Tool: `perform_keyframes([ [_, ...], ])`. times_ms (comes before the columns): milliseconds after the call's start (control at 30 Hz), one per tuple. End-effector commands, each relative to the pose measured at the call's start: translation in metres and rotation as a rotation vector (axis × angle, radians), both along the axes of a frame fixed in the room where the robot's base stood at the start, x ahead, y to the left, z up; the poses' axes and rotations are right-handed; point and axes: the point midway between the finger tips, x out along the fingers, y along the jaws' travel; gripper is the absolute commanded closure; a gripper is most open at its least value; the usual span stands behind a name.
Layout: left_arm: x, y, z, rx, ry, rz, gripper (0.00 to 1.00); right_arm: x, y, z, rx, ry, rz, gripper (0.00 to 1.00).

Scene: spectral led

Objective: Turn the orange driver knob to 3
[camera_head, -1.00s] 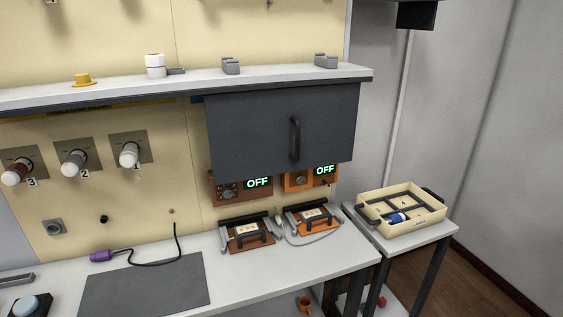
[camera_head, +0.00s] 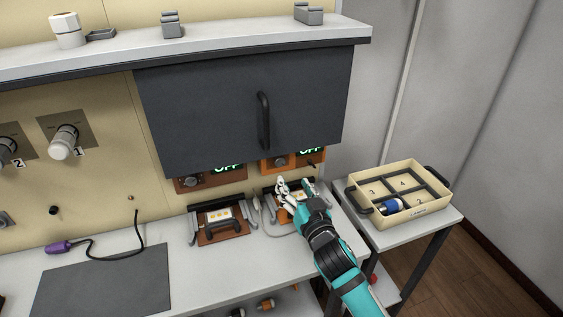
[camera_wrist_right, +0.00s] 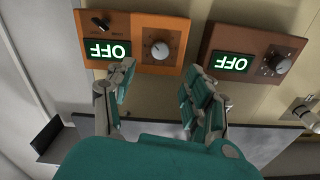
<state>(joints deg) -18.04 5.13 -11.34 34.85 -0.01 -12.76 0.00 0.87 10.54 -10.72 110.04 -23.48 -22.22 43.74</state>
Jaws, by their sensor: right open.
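The orange driver (camera_head: 270,166) is on the wall under the dark cabinet; the right wrist view shows it upside down, with its round knob (camera_wrist_right: 160,49), a toggle switch (camera_wrist_right: 100,24) and a lit OFF display (camera_wrist_right: 108,49). My right gripper (camera_head: 296,184) is just in front of and below the orange driver. Its fingers (camera_wrist_right: 158,78) are spread and empty, with the knob between and beyond them, apart from them. The knob's number marks are too small to read. My left gripper is not in view.
A brown driver (camera_head: 210,180), also reading OFF, is beside the orange one. The dark cabinet (camera_head: 240,105) overhangs both. A cream sorting tray (camera_head: 430,208) sits on a side table at right.

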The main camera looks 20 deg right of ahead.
Motion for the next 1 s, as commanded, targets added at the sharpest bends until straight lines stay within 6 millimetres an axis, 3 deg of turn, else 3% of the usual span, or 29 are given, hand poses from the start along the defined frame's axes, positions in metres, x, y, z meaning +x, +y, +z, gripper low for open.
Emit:
perform_keyframes([
  [200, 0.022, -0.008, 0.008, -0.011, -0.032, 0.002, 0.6, 0.049, 0.002, 0.002, -0.001, 0.0, 0.0, 0.47],
  [433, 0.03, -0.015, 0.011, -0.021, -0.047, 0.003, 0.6, 0.083, 0.003, 0.0, 0.001, 0.0, 0.0, 0.47],
  [867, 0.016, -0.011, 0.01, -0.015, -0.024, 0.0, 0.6, 0.095, 0.004, 0.0, 0.0, 0.0, 0.001, 0.47],
  [1000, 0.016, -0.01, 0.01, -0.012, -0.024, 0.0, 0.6, 0.095, 0.004, 0.0, 0.001, 0.0, 0.001, 0.62],
])
